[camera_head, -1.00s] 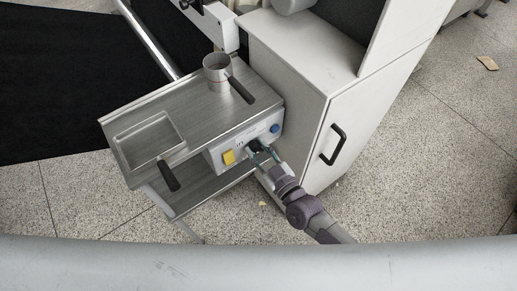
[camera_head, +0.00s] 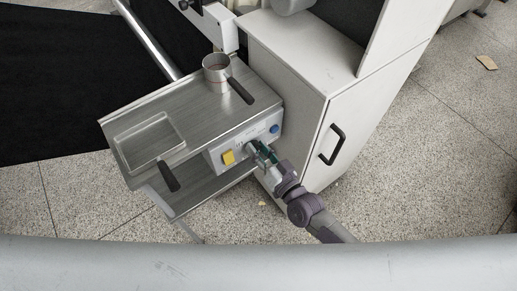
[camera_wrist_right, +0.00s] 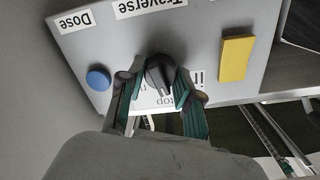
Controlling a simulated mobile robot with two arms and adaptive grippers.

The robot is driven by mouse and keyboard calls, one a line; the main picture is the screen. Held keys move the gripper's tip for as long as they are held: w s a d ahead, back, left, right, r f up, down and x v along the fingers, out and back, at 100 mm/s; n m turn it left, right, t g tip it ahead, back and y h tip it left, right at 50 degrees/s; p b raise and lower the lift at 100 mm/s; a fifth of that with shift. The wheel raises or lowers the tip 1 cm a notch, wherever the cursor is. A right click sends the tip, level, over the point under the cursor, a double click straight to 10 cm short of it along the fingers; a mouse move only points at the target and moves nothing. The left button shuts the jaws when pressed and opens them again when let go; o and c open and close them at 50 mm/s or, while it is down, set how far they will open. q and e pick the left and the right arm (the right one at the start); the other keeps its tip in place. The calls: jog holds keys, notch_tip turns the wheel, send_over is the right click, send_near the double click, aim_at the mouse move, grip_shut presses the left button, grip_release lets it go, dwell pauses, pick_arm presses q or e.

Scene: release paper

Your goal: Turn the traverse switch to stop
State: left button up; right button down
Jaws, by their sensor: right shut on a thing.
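The traverse switch is a dark round knob (camera_wrist_right: 160,72) under the "Traverse" label (camera_wrist_right: 150,6) on a light grey control panel (camera_wrist_right: 200,38). In the wrist view its raised grip points down and slightly right, toward partly hidden lettering that includes "top". My right gripper (camera_wrist_right: 156,84) is shut on the knob, one finger on each side. In the head view my right gripper (camera_head: 259,149) is at the panel front (camera_head: 240,143) and hides the knob. My left gripper is not in view.
A yellow button (camera_wrist_right: 235,58) and a blue button (camera_wrist_right: 98,78) flank the knob. A metal table (camera_head: 190,100) above the panel carries a cup (camera_head: 216,75) and a shallow tray (camera_head: 148,140), both with dark handles. A white cabinet (camera_head: 310,110) stands right of the panel.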

jog(key=shift+m, duration=0.9)
jog(key=c, duration=0.8)
grip_release()
jog(key=v, duration=1.2)
jog(key=shift+w, duration=0.1)
